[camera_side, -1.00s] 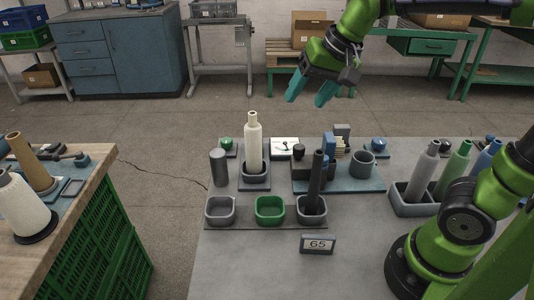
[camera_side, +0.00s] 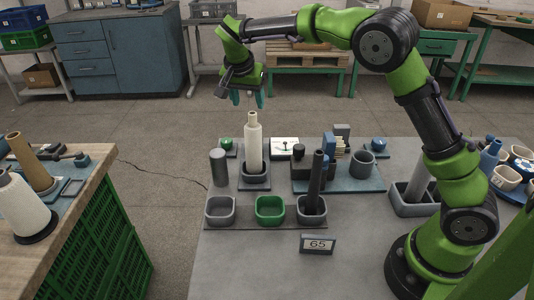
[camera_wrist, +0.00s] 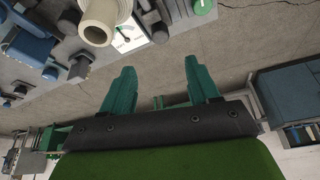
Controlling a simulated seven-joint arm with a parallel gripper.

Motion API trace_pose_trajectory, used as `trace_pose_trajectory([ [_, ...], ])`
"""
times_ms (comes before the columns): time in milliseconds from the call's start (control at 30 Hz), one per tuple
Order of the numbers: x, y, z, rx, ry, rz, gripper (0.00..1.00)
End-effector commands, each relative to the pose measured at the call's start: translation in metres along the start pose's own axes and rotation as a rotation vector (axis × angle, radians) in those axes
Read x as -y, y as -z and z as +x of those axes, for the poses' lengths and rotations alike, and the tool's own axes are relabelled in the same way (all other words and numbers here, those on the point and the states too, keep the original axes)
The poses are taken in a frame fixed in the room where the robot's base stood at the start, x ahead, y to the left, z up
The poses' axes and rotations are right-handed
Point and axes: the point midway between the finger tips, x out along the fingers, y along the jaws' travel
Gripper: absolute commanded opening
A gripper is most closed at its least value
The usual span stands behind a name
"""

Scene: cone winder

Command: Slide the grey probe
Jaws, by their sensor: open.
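Which thing is the grey probe I cannot tell for certain. A dark grey upright cylinder (camera_side: 218,168) stands at the left of the grey table (camera_side: 275,262). A darker slim rod (camera_side: 316,178) leans in the right cup (camera_side: 311,213) of a three-cup row, and a grey tube (camera_side: 418,180) stands in a tray at the right, partly behind my arm. My gripper (camera_side: 247,100) is open and empty, above and behind a cream cone (camera_side: 253,147) that stands in a grey holder (camera_side: 254,181). The wrist view shows my teal fingers (camera_wrist: 159,72) apart, with the cone (camera_wrist: 100,22) beyond them.
A green cup (camera_side: 270,211) and a grey cup (camera_side: 220,211) fill the rest of the row. A blue board (camera_side: 345,183) with blocks and a round grey cup (camera_side: 362,165) lies right.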

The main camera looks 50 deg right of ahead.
Motion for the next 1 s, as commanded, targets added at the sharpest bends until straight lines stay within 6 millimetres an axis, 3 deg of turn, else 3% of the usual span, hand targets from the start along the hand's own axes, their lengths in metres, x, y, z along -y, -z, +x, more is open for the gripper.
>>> trace_pose_trajectory([
  [300, -0.001, -0.001, 0.073, 0.003, -0.004, -0.002, 0.60],
  [500, -0.001, -0.001, 0.109, 0.003, -0.001, -0.001, 0.60],
  [700, 0.000, -0.001, 0.128, 0.001, 0.002, -0.002, 0.60],
  [1000, 0.000, -0.001, 0.131, 0.001, 0.003, -0.002, 0.60],
])
